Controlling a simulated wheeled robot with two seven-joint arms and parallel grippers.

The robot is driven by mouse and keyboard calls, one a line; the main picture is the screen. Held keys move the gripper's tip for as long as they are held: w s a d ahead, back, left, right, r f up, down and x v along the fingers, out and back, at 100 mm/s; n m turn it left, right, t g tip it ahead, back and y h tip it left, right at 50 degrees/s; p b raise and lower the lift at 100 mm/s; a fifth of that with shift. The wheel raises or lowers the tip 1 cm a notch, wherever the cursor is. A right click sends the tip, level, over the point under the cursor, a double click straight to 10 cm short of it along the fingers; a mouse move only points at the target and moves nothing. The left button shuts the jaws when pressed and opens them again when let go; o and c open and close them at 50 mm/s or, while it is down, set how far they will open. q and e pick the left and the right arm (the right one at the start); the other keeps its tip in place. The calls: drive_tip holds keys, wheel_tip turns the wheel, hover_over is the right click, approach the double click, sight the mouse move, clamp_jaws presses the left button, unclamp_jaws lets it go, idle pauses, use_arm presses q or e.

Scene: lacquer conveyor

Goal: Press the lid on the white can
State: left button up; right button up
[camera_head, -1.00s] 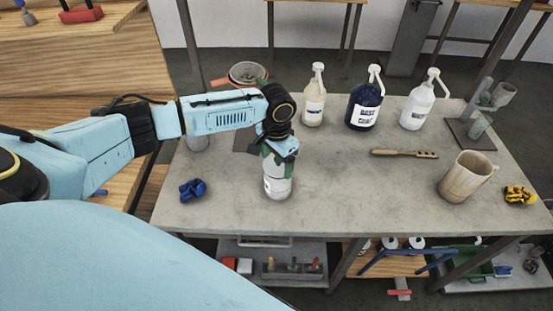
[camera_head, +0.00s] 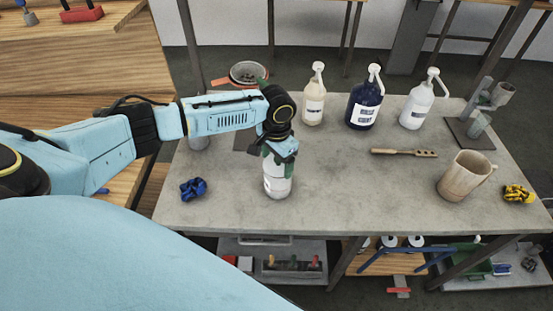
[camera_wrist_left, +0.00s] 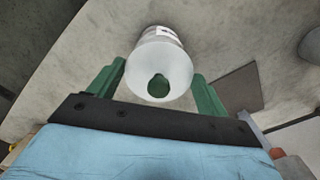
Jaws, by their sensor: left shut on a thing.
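The white can (camera_head: 278,187) stands upright near the front of the grey table, left of the middle. My left gripper (camera_head: 279,165) comes down over it from above, with its green fingers on either side of its upper part. In the left wrist view the fingers (camera_wrist_left: 160,76) straddle the can (camera_wrist_left: 172,66), whose near round end lies between them. A dark green round patch (camera_wrist_left: 158,86) shows on that end; I cannot tell if it is the lid or an opening. The head view hides the can's top. My right gripper is out of view.
A blue crumpled cloth (camera_head: 193,188) lies left of the can. Pump bottles (camera_head: 364,105) stand along the back. The table between can and mug is clear.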

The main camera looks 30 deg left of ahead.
use_arm(q)
drive_tip(key=shift+p, duration=0.45)
idle(0.4)
drive_tip(key=o, duration=1)
drive_tip(key=shift+c, duration=0.2)
wheel_tip(320, 180, up, 3)
drive_tip(key=p, duration=0.3)
drive_tip(key=shift+f, duration=0.2)
drive_tip(key=shift+r+p, duration=0.35)
drive_tip(key=shift+r, duration=1.85)
